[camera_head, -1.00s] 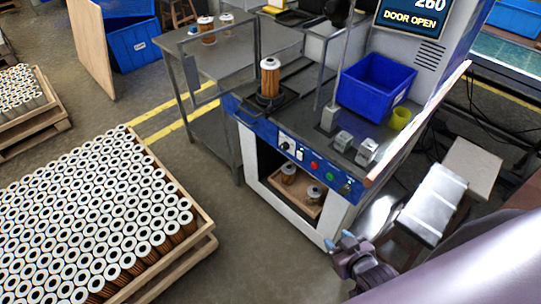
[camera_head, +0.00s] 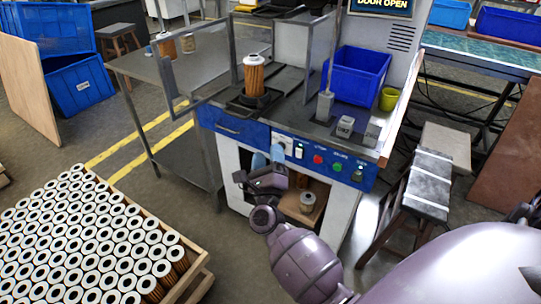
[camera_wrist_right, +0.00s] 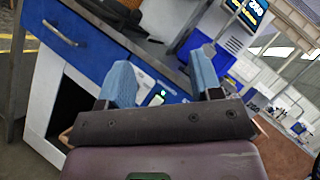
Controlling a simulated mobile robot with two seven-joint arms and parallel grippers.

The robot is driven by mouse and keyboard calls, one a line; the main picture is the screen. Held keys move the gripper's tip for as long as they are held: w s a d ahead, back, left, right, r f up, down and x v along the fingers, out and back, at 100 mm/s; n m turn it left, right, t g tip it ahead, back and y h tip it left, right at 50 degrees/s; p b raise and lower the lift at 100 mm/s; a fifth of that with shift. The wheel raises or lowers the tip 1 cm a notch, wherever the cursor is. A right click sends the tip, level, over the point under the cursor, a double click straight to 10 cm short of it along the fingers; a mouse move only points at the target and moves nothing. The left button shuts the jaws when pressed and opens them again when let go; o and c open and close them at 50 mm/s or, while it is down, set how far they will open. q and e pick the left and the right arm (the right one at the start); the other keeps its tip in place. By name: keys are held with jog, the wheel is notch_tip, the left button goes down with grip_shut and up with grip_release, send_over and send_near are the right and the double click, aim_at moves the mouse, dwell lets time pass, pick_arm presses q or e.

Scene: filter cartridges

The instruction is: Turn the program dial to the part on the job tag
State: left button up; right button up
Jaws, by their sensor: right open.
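The program dial appears to be on the small white plate (camera_head: 284,143) at the left of the machine's blue front panel; its pointer and marks are too small to read. My right gripper (camera_head: 267,158) is in front of the panel, just left of and below that plate, with its light blue fingers apart and nothing between them. In the right wrist view the open fingers (camera_wrist_right: 162,78) frame part of the blue panel and a white plate with a green button (camera_wrist_right: 157,98). I cannot make out a job tag. My left gripper is out of view.
A filter cartridge (camera_head: 257,76) stands on the machine's fixture. A blue bin (camera_head: 357,76), grey blocks (camera_head: 345,127) and a yellow-green cup (camera_head: 390,98) are on the machine top. Red and green buttons (camera_head: 319,159) line the panel. A cartridge pallet (camera_head: 188,281) stands at the left.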

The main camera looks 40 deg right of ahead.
jog(key=w+d+f+m+g+h+b, duration=0.2)
jog(key=w+f+m+g+h+b, duration=0.3)
jog(key=f+m+g, duration=0.8)
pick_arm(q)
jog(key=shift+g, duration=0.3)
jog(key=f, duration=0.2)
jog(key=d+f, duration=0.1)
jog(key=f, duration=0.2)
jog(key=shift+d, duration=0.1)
pick_arm(e)
jog(key=w+d+r+m+t+y, duration=0.1)
jog(key=w+d+m, duration=0.3)
jog(key=d, duration=0.5)
jog(key=shift+w+d+r+t+y, duration=0.15)
jog(key=shift+w+r+t+y, duration=0.2)
jog(key=shift+w+r, duration=0.35)
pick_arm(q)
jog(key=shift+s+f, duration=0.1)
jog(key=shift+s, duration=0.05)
pick_arm(e)
jog(key=c, duration=0.9)
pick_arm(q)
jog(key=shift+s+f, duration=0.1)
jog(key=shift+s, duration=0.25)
